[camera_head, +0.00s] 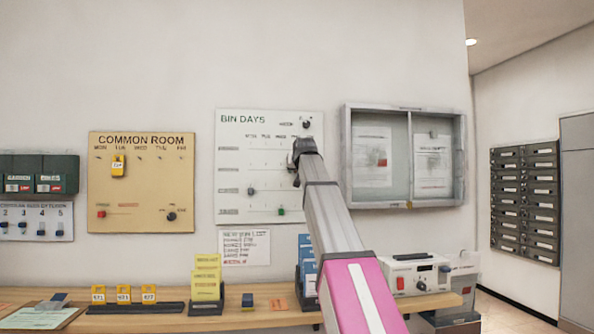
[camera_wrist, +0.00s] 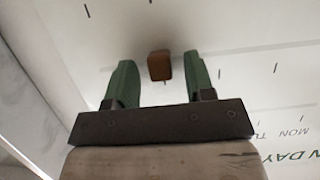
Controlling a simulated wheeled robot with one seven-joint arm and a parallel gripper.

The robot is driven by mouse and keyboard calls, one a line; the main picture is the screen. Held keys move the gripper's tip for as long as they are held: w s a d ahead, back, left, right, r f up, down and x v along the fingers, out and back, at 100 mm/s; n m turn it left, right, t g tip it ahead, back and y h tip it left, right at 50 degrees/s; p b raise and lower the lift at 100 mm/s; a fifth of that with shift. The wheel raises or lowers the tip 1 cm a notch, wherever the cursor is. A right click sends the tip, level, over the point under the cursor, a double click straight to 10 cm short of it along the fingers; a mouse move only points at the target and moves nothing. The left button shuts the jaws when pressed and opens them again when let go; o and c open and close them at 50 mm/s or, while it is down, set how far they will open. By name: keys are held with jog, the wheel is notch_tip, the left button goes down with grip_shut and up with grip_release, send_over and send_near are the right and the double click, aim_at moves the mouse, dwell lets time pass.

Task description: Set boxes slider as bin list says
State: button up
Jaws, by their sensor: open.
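The BIN DAYS board (camera_head: 235,135) is a white panel on the wall with day columns and several rows. It has a dark knob at the top right, a grey slider knob (camera_head: 251,191) in a lower row and a green one (camera_head: 281,210) in the bottom row. My gripper (camera_head: 297,165) is at the board's right side. In the wrist view my gripper (camera_wrist: 160,75) is open, with a brown-orange knob (camera_wrist: 159,65) between its green fingers, apart from both. Row labels are too small to read surely. The bin list (camera_head: 244,247) hangs below the board, its writing mostly unreadable.
A glass-fronted notice case (camera_head: 404,107) is close to the right of the board. The COMMON ROOM board (camera_head: 141,205) is to the left. A wooden shelf (camera_head: 190,325) below holds yellow tags, card stands and a white device (camera_head: 413,273).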

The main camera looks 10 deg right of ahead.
aim_at(281, 172)
grip_shut()
jog(key=shift+a, duration=3.15)
grip_release()
jog(key=v, duration=1)
jog(key=shift+s+r, duration=0.2)
jog(key=shift+s, duration=0.15)
